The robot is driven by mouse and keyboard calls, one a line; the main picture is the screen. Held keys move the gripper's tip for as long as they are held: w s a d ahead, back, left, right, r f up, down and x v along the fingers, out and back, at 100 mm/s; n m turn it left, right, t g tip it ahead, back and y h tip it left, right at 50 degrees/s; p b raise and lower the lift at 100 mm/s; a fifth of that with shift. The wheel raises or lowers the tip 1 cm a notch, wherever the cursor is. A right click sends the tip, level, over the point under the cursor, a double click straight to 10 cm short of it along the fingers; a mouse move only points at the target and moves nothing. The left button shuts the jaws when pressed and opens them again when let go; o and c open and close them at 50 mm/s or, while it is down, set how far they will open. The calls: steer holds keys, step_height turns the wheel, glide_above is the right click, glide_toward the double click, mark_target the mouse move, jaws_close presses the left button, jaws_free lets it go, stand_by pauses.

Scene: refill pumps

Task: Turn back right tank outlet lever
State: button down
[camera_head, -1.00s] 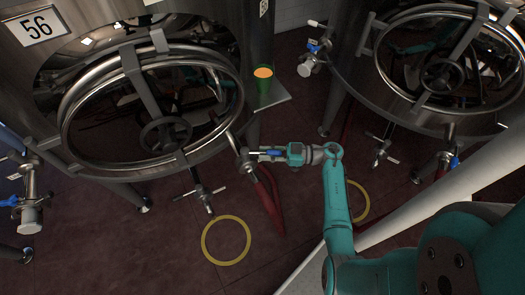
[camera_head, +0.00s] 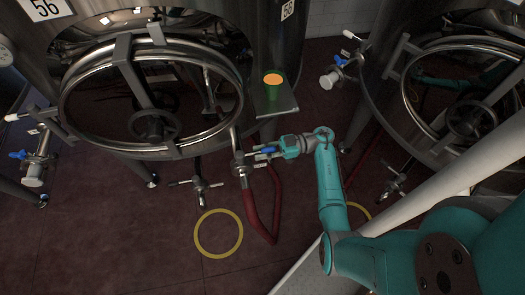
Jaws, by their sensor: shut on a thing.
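My gripper (camera_head: 272,154) is shut on the blue outlet lever (camera_head: 267,150) of a valve low on the front of the large steel tank marked 56 (camera_head: 45,7). The valve (camera_head: 241,163) is a steel pipe fitting below the tank's round hatch, to its right. A dark red hose (camera_head: 256,218) hangs from the valve and curves over the floor. My gripper comes from the right. The fingers are small here and partly cover the lever, so its exact angle is hard to tell.
A shelf (camera_head: 275,104) with a green and orange cup (camera_head: 273,82) sits above my gripper. A second steel tank (camera_head: 385,95) stands at right. Another valve with a blue handle (camera_head: 20,154) is at left. A yellow ring (camera_head: 219,233) marks open floor.

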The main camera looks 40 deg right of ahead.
steer(key=shift+w+r, duration=0.1)
steer(key=shift+w, duration=0.05)
steer(key=c, duration=1)
jaws_free()
steer(key=shift+o, duration=0.2)
steer(key=shift+d, duration=0.1)
steer(key=v, duration=0.7)
steer(key=shift+s+d, duration=0.15)
steer(key=shift+s, duration=0.05)
